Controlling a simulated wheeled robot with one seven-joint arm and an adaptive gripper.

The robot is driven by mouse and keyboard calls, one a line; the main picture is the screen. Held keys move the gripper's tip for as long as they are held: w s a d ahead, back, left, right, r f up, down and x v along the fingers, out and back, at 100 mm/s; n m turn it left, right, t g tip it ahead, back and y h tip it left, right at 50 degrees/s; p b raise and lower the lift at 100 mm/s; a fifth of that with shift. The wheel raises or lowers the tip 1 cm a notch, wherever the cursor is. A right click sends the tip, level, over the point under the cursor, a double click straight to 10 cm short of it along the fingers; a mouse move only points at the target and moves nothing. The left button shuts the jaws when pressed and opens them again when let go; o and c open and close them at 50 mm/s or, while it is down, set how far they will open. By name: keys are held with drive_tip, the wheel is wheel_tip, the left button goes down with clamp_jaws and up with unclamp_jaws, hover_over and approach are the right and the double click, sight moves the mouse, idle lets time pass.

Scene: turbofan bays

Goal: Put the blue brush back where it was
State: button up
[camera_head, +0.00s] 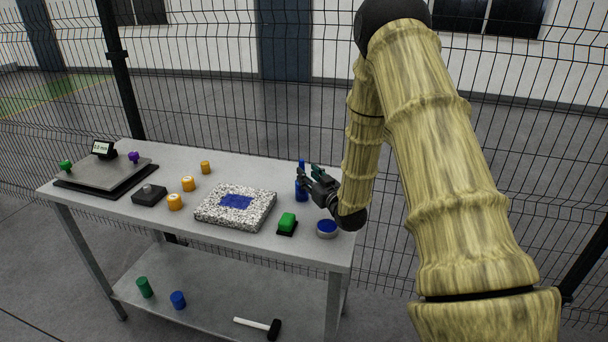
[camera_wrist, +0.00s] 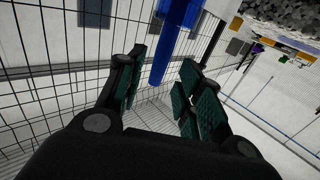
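The blue brush (camera_head: 301,191) stands roughly upright near the back right of the table, its thin handle pointing up. In the wrist view the blue brush (camera_wrist: 176,30) comes in from the top edge, with its narrow handle end between the finger pads. My gripper (camera_head: 310,176) is at the brush, low over the table's right end. In the wrist view my gripper (camera_wrist: 163,85) is open, with gaps on both sides of the handle. I cannot tell whether the brush's lower end touches the table.
A speckled block (camera_head: 261,212) with a blue patch (camera_head: 236,201) lies left of the gripper. Yellow cylinders (camera_head: 188,184) and a scale (camera_head: 107,172) stand left. Wire fence (camera_head: 230,110) rises behind.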

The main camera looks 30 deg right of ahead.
drive_tip(key=s+b, duration=0.2)
drive_tip(key=s, duration=0.5)
drive_tip(key=shift+s+a, duration=0.25)
drive_tip(key=shift+a, duration=0.1)
